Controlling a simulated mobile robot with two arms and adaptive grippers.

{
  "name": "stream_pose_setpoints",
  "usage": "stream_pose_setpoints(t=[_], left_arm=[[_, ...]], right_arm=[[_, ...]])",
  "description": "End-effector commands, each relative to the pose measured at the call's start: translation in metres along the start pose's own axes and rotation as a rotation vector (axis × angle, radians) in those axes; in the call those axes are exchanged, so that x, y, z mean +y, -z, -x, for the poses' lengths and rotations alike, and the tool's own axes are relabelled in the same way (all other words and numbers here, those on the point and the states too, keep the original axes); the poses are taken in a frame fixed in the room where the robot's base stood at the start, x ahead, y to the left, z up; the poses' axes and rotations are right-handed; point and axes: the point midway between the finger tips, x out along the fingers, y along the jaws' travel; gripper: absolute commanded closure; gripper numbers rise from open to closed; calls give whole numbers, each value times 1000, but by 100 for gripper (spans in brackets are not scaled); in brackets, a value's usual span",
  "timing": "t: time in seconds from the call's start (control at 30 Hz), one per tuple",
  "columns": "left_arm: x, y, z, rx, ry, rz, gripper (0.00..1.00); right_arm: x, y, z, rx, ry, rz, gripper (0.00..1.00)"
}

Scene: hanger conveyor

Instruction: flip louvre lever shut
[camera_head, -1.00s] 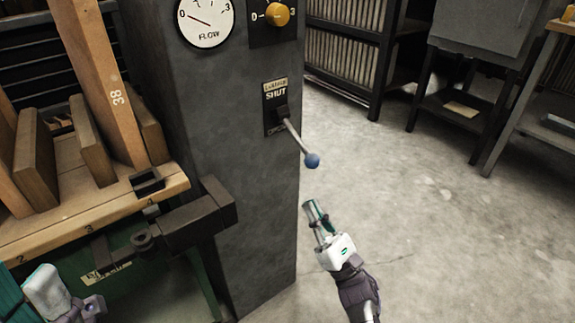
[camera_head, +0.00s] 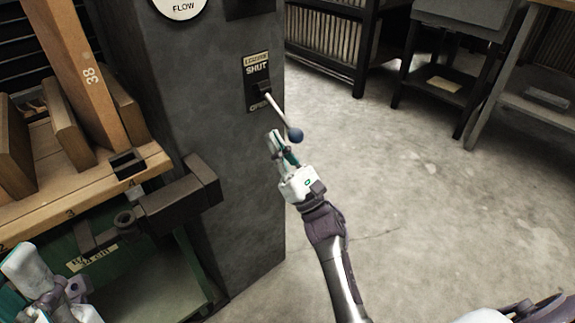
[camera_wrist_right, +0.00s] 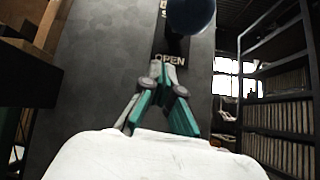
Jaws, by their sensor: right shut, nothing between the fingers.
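The louvre lever (camera_head: 278,111) is a pale rod with a blue ball knob (camera_head: 295,135), sticking out from a black plate (camera_head: 257,84) on a dark grey column. The plate reads SHUT at the top and OPEN at the bottom. The lever slants down toward the OPEN end. My right gripper (camera_head: 274,137) is shut and empty, just below and left of the knob. In the right wrist view the fingertips (camera_wrist_right: 170,62) are together below the dark ball (camera_wrist_right: 190,12), in front of the OPEN label (camera_wrist_right: 170,58). My left gripper (camera_head: 30,270) shows partly at the lower left; its fingertips are not clear.
A wooden bench (camera_head: 120,195) with upright numbered boards and a dark vise-like block (camera_head: 180,205) stands left of the column (camera_head: 225,180). Dark shelving (camera_head: 345,40) and tables stand at the back. The concrete floor right of the column is clear.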

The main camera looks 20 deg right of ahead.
Motion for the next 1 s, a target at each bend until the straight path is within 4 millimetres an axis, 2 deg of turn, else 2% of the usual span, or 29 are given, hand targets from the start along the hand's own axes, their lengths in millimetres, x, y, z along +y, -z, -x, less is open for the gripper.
stream_pose_setpoints(t=[0.03, 0.1, 0.3, 1.0], left_arm=[[0, 0, -2, 8, -2, 0, 60], [0, 1, -2, 12, -3, -1, 60], [0, 2, -4, 16, -1, -1, 60], [-1, 0, -9, 1, 2, -2, 60]], right_arm=[[-1, -9, 8, 5, 0, 4, 100], [-1, -18, 11, 5, 1, 4, 100], [-1, -32, 16, 4, 1, 1, 100], [0, -35, 15, 17, 4, -1, 100]])
